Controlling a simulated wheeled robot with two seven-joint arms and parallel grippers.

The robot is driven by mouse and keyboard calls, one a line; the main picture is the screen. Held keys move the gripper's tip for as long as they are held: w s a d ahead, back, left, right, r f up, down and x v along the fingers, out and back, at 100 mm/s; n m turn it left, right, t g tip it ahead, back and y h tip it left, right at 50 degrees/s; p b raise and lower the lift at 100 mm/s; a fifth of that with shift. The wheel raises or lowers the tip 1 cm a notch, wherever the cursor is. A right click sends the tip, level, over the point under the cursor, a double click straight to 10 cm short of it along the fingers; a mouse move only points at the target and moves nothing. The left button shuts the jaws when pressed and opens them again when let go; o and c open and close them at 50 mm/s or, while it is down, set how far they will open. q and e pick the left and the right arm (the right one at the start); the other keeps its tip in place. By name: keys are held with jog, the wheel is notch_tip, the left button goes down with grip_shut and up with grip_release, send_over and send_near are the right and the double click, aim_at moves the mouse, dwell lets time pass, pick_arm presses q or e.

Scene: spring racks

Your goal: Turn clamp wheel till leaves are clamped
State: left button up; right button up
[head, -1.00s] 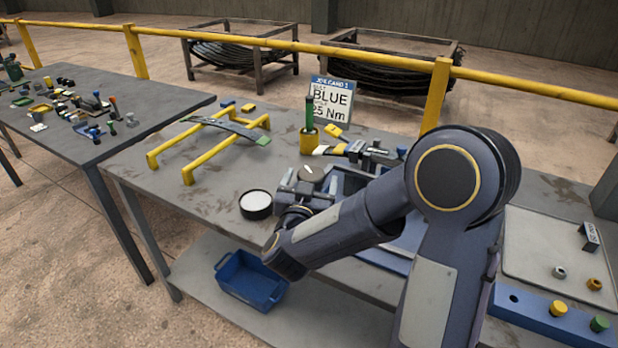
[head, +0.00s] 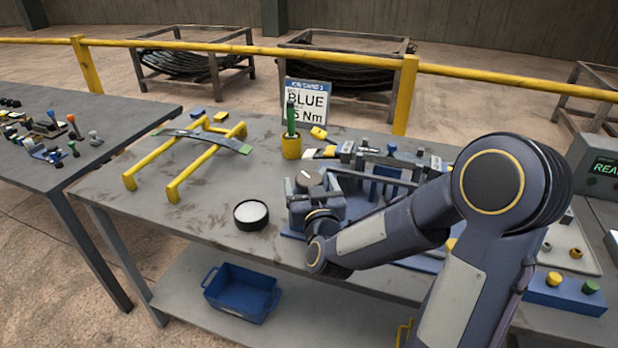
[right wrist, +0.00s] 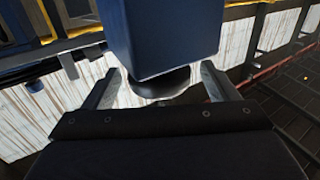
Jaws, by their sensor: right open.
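The clamp fixture, blue with grey metal parts (head: 375,184), stands on the bench. A dark round knob with a white mark (head: 308,180), which looks like the clamp wheel, sits at its left end. My right gripper (right wrist: 160,95) is open, with one finger on each side of a dark round disc (right wrist: 160,82) under a blue block (right wrist: 160,35). I cannot tell if the fingers touch the disc. In the head view my right wrist partly hides the gripper in front of the fixture. A grey leaf with a green end (head: 205,139) lies across a yellow stand (head: 150,170). Leaves inside the fixture cannot be made out clearly.
A round black dish with a white top (head: 251,214) is left of my wrist. A yellow cup with a green tool (head: 291,146) and a job card reading BLUE (head: 307,100) stand behind. A blue bin (head: 241,292) is on the lower shelf. The front-left bench top is clear.

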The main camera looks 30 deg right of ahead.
jog(key=shift+x, duration=1)
jog(key=shift+c, duration=0.4)
jog(key=c, duration=0.9)
